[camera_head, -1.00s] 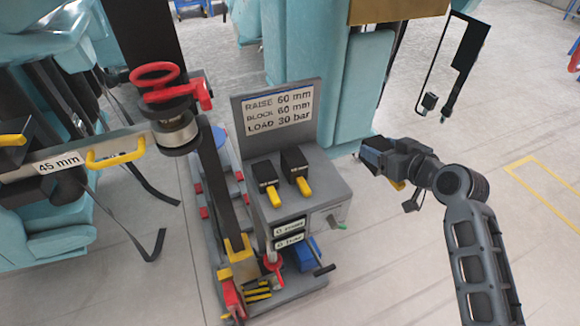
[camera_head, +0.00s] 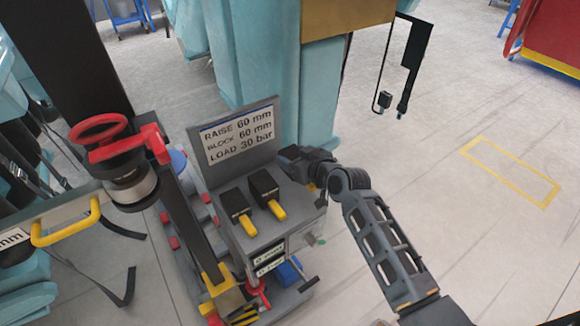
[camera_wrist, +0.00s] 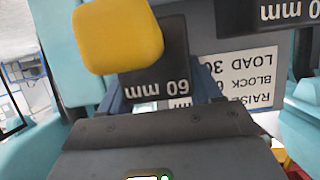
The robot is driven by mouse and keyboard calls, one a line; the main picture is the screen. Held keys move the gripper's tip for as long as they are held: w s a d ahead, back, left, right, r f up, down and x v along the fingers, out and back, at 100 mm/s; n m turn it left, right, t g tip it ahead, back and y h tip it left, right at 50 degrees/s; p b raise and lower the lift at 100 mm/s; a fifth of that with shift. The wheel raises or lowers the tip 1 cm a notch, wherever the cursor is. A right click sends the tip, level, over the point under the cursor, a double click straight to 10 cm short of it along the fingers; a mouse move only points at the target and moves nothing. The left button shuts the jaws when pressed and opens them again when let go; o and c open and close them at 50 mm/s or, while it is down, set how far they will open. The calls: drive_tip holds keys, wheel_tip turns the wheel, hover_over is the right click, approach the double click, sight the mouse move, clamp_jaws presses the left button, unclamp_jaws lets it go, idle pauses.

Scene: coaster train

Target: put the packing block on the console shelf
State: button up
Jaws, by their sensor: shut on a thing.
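My gripper (camera_head: 290,156) is at the back right corner of the console shelf (camera_head: 298,208) in the head view, overlapping it in the picture. In the wrist view my gripper (camera_wrist: 160,88) is shut on a packing block (camera_wrist: 172,50), dark, labelled 60 mm, with a yellow handle (camera_wrist: 118,35). In the head view the held block is mostly hidden by the gripper. I cannot tell whether it touches the shelf. Two dark blocks with yellow handles, a left one (camera_head: 236,204) and a right one (camera_head: 264,184), stand on the shelf. Another 60 mm block (camera_wrist: 262,12) shows in the wrist view.
A sign panel (camera_head: 236,138) reading raise, block and load stands behind the shelf. A teal column (camera_head: 270,70) rises behind it. A red handwheel (camera_head: 98,133) on a dark post is to the left. Open floor (camera_head: 440,230) lies to the right.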

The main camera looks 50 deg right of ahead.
drive_tip(key=shift+w+a+f, duration=0.25)
drive_tip(key=shift+w, duration=0.3)
drive_tip(key=shift+f, duration=1.95)
drive_tip(key=shift+f, duration=0.15)
drive_tip(key=o, duration=1.6)
drive_tip(key=shift+f, duration=0.1)
drive_tip(key=shift+o, duration=0.2)
